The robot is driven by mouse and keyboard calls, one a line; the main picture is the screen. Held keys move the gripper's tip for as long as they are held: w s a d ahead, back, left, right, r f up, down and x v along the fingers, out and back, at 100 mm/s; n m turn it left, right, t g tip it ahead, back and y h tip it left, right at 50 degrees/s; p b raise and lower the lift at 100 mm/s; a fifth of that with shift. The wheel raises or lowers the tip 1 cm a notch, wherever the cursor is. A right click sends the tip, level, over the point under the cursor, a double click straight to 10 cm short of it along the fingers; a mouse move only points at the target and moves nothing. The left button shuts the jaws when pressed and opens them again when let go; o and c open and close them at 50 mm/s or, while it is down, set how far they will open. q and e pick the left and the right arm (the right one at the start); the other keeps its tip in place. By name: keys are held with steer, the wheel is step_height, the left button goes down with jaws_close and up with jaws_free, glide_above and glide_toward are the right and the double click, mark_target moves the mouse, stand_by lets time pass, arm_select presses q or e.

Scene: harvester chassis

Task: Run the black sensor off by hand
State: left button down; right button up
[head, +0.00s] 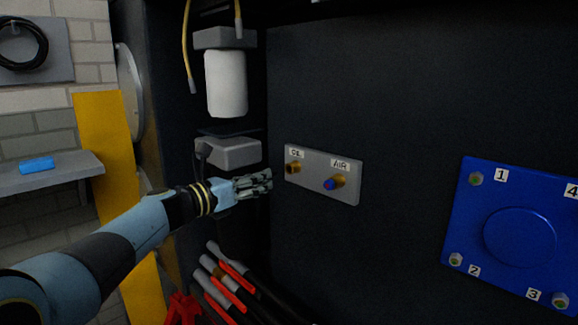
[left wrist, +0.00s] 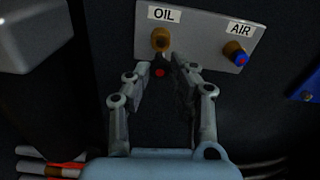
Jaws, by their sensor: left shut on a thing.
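The grey port plate (head: 318,172) on the dark wall carries brass fittings marked OIL and AIR. My left gripper (head: 268,181) is just left of and below the OIL fitting (head: 292,168), with its fingers nearly together. In the left wrist view, the fingertips (left wrist: 178,66) close on a small dark piece with a red dot, which looks like the black sensor (left wrist: 160,72). It lies just below the brass OIL fitting (left wrist: 160,40). It looks apart from the fitting, whose mouth shows dark. The fingers hide much of it. A blue sensor (head: 331,184) sits in the AIR fitting.
A blue plate (head: 520,238) with numbered bolts is at the right. A white cylinder (head: 226,84) hangs above a grey block (head: 228,152). Grey-ended hoses with red handles (head: 232,290) lie below my gripper. A shelf (head: 72,174) with a blue object is far left.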

arm_select(q)
steer(key=p+v, duration=0.3)
steer(key=v, duration=0.2)
stand_by(0.3)
